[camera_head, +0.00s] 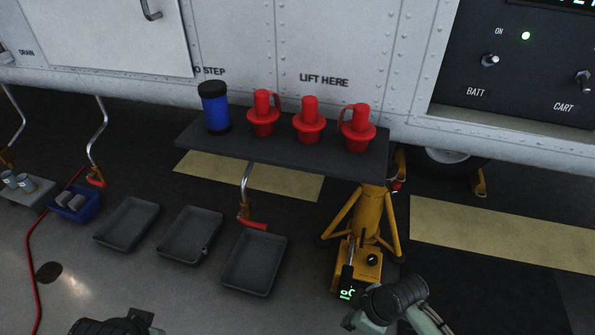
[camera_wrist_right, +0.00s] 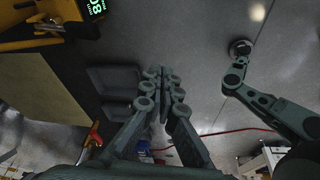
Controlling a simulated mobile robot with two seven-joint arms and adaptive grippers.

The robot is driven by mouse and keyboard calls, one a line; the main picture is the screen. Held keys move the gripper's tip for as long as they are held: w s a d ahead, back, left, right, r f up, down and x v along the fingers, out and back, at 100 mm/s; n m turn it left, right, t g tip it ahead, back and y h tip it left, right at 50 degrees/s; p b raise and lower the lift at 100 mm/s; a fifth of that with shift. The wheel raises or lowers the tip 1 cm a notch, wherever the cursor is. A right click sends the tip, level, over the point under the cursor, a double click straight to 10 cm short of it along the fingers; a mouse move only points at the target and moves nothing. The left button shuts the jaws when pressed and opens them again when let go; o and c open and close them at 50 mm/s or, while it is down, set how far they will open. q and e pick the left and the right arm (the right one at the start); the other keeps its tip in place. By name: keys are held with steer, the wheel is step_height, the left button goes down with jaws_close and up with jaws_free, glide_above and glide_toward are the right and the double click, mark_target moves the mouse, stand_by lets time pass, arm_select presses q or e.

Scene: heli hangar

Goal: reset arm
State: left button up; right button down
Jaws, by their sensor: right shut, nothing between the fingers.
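My right gripper (camera_wrist_right: 163,78) is in the middle of the right wrist view, its two fingers together with nothing between them. In the head view my right arm's end (camera_head: 393,298) is at the bottom, right of the middle, in front of the yellow jack. A dark part of my left arm (camera_head: 108,326) shows at the bottom left edge of the head view. A grey-green jointed part at the right of the wrist view appears to be my left gripper; its opening is unclear.
A dark shelf (camera_head: 280,150) holds a blue canister (camera_head: 215,112) and three red plugs (camera_head: 308,122). Below are the yellow jack (camera_head: 365,250), several dark trays (camera_head: 254,262) and a blue bin (camera_head: 75,203). A red hose (camera_head: 38,230) lies on the left floor.

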steer(key=s+d+r+m+h, duration=0.2)
steer(key=s+d+r+m, duration=0.1)
steer(key=d+m, duration=0.15)
steer(key=s+d+r+m+t+h, duration=0.1)
steer(key=s+d+r+m, duration=0.15)
steer(key=d, duration=0.35)
steer(key=s+d+r+m+h, duration=0.2)
steer(key=d+r+m, duration=0.1)
steer(key=d+m, duration=0.15)
arm_select(q)
steer(key=s+d+p+x, duration=0.1)
steer(key=p+x, duration=0.2)
steer(key=x, duration=0.3)
steer(key=shift+f+g, duration=0.3)
steer(key=shift+f, duration=0.25)
arm_select(e)
step_height(320, 180, down, 7)
steer(key=w+n+y, duration=0.1)
steer(key=shift+r, duration=0.2)
arm_select(q)
steer(key=shift+w+d, duration=0.1)
arm_select(e)
steer(key=shift+w+d, duration=0.1)
steer(key=shift+d, duration=0.05)
